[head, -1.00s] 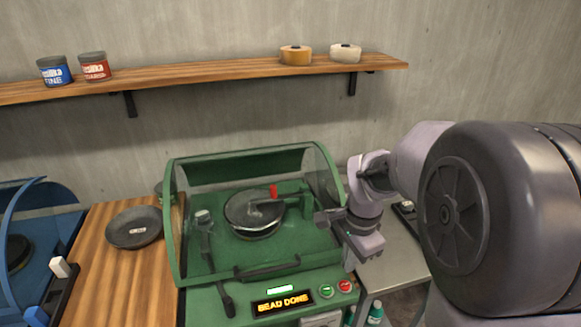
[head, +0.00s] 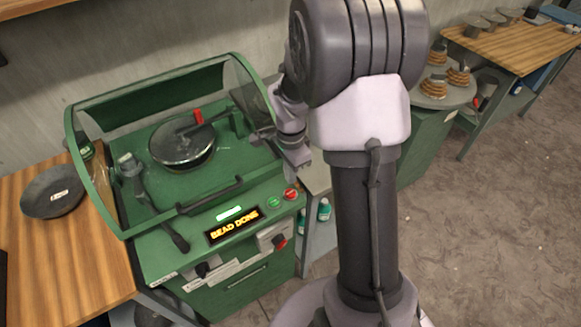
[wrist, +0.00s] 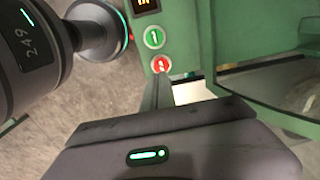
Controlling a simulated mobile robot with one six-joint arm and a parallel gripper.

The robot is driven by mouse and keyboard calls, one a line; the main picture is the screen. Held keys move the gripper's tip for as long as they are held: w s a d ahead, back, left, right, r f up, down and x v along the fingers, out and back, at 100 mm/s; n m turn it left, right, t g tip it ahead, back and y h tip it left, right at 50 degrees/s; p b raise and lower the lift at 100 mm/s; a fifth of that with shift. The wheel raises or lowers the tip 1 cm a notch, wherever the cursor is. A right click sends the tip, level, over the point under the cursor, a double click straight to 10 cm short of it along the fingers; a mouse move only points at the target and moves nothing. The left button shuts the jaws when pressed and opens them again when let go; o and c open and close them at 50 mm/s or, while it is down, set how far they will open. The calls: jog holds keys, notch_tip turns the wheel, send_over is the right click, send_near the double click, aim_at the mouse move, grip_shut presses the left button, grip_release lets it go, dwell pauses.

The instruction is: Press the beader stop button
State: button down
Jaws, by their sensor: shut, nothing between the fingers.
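The beader is a green machine (head: 140,245) with a raised clear hood. Its red stop button (head: 291,194) sits on the front panel, right of the green start button (head: 274,202). A dark round pan (head: 182,145) lies inside the machine. In the wrist view, my gripper (wrist: 158,92) is shut and empty, its narrow fingers pointing toward the red button (wrist: 161,63). The fingertips look apart from the button, just below it in the picture. In the head view, my wrist hangs above and behind the buttons.
A wooden table (head: 75,250) with a dark pan (head: 52,192) stands left of the beader. The hood's handle (head: 210,195) and a lever (head: 165,225) are at its front. A grey stand with small bottles (head: 324,209) is to the right. Open floor lies at right.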

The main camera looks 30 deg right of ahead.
aim_at(291, 196)
notch_tip(291, 196, down, 6)
jog(key=shift+r+b, duration=0.1)
jog(key=shift+b, duration=0.85)
jog(key=shift+f+b, duration=0.4)
jog(key=shift+f, duration=0.05)
jog(key=shift+s+f+b, duration=0.1)
jog(key=shift+f+b, duration=0.35)
jog(key=shift+f, duration=0.05)
jog(key=shift+s+a+f, duration=0.1)
jog(key=shift+s, duration=0.3)
jog(key=r+p, duration=0.1)
jog(key=r, duration=0.1)
jog(key=w+r+p, duration=0.1)
jog(key=r+p, duration=0.1)
jog(key=shift+w+d+r, duration=0.1)
jog(key=shift+d+r, duration=0.1)
notch_tip(291, 196, up, 11)
jog(key=p, duration=0.4)
jog(key=shift+a, duration=0.1)
